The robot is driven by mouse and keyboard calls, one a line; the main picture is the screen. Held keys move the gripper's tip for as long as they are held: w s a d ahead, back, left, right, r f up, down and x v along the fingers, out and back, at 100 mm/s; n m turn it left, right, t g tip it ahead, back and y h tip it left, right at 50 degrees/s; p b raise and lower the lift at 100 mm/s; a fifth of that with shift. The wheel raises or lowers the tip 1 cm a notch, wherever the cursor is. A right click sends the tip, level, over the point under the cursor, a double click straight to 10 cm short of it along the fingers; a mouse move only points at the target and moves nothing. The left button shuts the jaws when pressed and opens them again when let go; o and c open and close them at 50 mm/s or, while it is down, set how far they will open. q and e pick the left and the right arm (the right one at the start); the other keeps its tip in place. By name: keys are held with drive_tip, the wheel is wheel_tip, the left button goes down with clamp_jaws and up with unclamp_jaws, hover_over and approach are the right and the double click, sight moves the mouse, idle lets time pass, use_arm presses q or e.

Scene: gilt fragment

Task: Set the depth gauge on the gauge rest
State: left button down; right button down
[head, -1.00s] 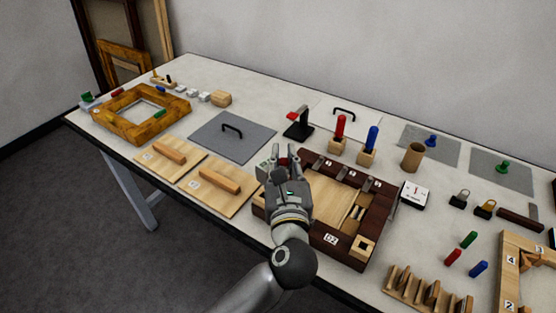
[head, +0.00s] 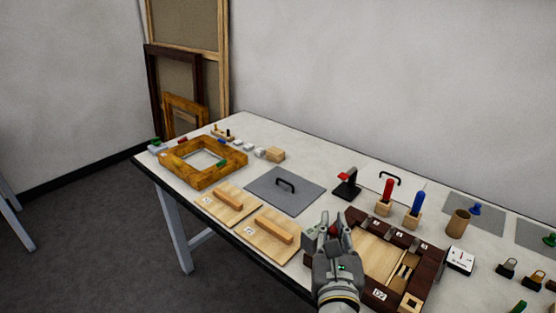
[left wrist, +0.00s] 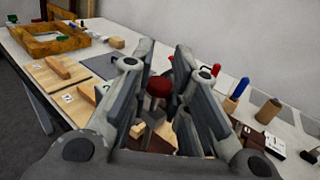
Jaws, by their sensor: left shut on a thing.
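My left gripper (head: 335,228) is above the left part of the dark wooden frame. In the left wrist view its fingers (left wrist: 158,75) close around a red-capped piece with a short metal stem (left wrist: 157,87), which appears to be the depth gauge. Its red top also shows between the fingers in the head view (head: 334,239); its lower end is hidden. I cannot tell for certain which thing is the gauge rest; a black stand with a red top (head: 347,184) stands behind the frame, apart from the gripper. My right gripper is out of view.
The dark frame (head: 431,270) holds pale wood. Two boards with handles (head: 265,236) and a grey plate (head: 272,197) lie left of it. Red and blue handles (head: 389,190) stand in wooden blocks behind. A white dial box (head: 460,260) is to the right. A gilt frame (head: 240,158) lies far left.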

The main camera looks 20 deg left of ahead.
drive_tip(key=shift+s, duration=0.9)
